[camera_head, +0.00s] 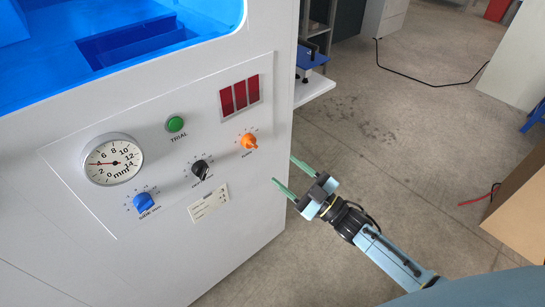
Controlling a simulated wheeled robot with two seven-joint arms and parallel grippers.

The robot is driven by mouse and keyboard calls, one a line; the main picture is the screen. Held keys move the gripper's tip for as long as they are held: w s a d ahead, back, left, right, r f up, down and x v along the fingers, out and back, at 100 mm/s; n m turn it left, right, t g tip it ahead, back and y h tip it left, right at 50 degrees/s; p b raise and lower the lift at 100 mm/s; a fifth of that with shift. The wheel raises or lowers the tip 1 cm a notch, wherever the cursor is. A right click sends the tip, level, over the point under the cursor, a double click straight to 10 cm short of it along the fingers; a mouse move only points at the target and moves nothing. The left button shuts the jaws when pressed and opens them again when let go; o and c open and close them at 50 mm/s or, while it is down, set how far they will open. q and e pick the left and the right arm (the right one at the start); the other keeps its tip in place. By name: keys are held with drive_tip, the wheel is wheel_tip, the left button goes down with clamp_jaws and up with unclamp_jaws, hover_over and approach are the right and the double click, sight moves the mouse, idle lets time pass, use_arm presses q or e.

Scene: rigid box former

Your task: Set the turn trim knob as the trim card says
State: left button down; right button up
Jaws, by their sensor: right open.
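Three knobs sit on the white machine's control panel: a blue knob (144,202), a black knob (200,167) and an orange knob (249,141). Their small labels are too blurred to read surely, so I cannot tell which is the turn trim knob. A small pale card (209,203) with unreadable print is below the black knob; it may be the trim card. My right gripper (284,170) is open and empty, with green fingers pointing toward the panel. It is right of and below the orange knob, apart from it. My left gripper is out of view.
A round mm gauge (113,159) with a red needle pointing left, a green TRIAL button (175,124) and a dark red three-part window (239,95) share the panel. The machine's right edge is near my gripper. The floor (400,140) beyond is mostly open, with a black cable (425,83).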

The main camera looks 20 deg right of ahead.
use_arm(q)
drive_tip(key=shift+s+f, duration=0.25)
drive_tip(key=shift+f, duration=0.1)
use_arm(e)
drive_tip(key=shift+v, duration=1.5)
drive_tip(key=shift+f, duration=0.1)
